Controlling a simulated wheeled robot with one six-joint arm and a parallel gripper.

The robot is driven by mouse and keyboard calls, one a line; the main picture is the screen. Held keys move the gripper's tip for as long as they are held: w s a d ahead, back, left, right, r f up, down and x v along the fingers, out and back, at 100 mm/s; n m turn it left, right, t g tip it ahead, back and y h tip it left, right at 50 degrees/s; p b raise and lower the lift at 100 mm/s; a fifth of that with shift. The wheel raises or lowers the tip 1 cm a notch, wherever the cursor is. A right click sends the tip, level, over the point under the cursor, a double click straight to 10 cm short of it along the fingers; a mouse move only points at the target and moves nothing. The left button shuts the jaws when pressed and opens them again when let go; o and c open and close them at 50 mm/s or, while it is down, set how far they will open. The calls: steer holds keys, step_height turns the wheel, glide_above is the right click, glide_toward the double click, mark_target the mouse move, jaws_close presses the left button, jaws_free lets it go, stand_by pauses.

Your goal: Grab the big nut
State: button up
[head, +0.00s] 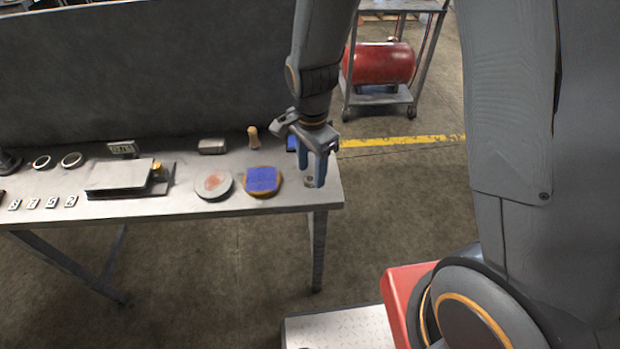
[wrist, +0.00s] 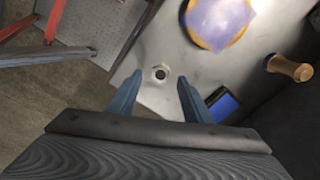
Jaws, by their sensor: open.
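The big nut (wrist: 160,73) lies flat on the grey metal table (wrist: 190,50), seen in the wrist view as a pale ring with a dark hole. It sits near the table's corner. My gripper (wrist: 157,82) is open above it, with one blue finger to each side of the nut in the picture and nothing held. In the head view my gripper (head: 318,183) points down at the table's right end. The nut (head: 309,182) is small and partly hidden there beside the fingers.
A round disc with a blue top (head: 262,181) and a grey disc (head: 214,184) lie to the left. A wooden-handled tool (wrist: 290,68) and a blue-faced block (wrist: 222,103) are close by. The table edge (head: 335,190) is near, and a grey panel (head: 150,70) stands behind.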

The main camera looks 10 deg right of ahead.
steer(key=shift+f, duration=0.85)
jaws_close()
